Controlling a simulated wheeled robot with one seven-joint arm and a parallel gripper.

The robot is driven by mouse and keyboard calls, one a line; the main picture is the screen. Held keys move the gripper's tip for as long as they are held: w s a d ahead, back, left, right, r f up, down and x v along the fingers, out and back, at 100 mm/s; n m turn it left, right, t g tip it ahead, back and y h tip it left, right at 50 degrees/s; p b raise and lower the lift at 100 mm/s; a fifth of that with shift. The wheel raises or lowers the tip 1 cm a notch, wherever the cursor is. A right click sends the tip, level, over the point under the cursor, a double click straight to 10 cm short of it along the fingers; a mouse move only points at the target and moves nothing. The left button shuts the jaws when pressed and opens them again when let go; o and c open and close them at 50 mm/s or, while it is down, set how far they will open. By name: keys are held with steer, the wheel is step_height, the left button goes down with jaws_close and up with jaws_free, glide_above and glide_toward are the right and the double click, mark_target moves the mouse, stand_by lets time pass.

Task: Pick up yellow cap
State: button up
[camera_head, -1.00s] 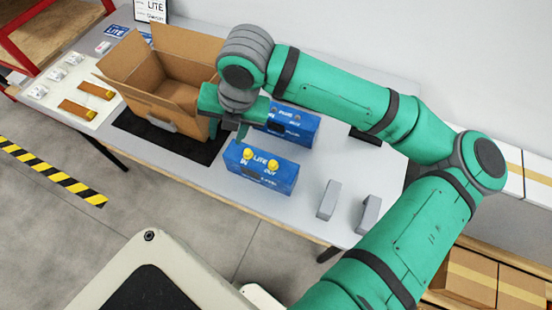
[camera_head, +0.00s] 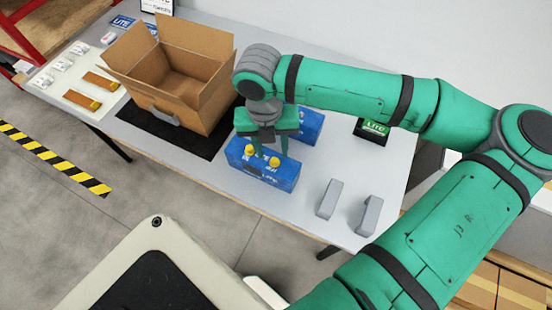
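Two yellow caps sit on top of the front blue analyser box (camera_head: 262,179): a left cap (camera_head: 250,150) and a right cap (camera_head: 274,162). My gripper (camera_head: 268,148) points down just above and behind this box. I cannot tell whether a finger touches either cap. Nothing shows held between the fingers. My gripper partly hides the box's top and a second blue box (camera_head: 309,125) behind it.
An open cardboard box (camera_head: 170,75) stands on a black mat (camera_head: 150,119) to the left. Two grey brackets (camera_head: 329,198) (camera_head: 369,215) stand to the right. A dark box with a green label (camera_head: 372,128) lies behind them. Small parts lie at the table's left end.

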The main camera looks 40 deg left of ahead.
mark_target(274, 161)
steer(key=shift+w+d+f, duration=0.1)
steer(key=shift+d+f, duration=0.05)
steer(key=shift+f, duration=2.2)
jaws_close()
